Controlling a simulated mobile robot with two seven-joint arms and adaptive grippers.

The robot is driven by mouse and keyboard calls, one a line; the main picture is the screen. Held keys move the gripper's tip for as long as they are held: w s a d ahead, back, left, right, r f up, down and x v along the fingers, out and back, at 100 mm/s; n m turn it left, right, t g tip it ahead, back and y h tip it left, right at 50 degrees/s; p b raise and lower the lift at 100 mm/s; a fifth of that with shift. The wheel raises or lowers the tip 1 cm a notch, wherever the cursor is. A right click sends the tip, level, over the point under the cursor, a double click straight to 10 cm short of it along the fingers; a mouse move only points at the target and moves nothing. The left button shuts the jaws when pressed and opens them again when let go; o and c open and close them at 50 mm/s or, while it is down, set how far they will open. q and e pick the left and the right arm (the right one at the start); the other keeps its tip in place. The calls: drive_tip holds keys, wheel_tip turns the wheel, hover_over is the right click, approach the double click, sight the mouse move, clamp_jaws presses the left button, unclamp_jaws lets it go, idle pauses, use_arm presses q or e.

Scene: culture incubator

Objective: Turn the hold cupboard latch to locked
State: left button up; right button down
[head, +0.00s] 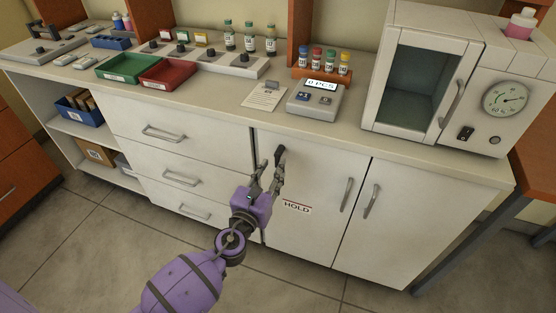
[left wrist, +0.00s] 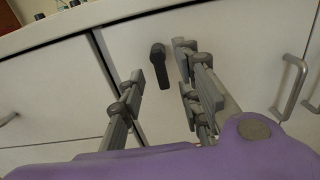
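The hold cupboard door (head: 318,180) is white and shut, with a red-edged "HOLD" label (head: 297,207). Its dark grey latch (head: 280,153) is near the upper left of the door, partly overlapped by my gripper in the head view. In the left wrist view the latch (left wrist: 160,68) shows whole, its lever pointing roughly down from a rounder top end. My left gripper (head: 267,170) is in front of the door at the latch. In the left wrist view its fingers (left wrist: 160,72) are spread on either side of the lever, with visible gaps. My right gripper is not in view.
Drawers (head: 175,160) with bar handles are left of the door, and another cupboard door (head: 400,220) is right. The counter edge (head: 230,118) runs above the latch. On the counter are a counting device (head: 315,98), a paper note (head: 264,97) and an incubator (head: 420,75).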

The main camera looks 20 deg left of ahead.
sight(277, 160)
use_arm(q)
drive_tip(key=w, duration=0.5)
drive_tip(key=shift+w, duration=0.15)
clamp_jaws()
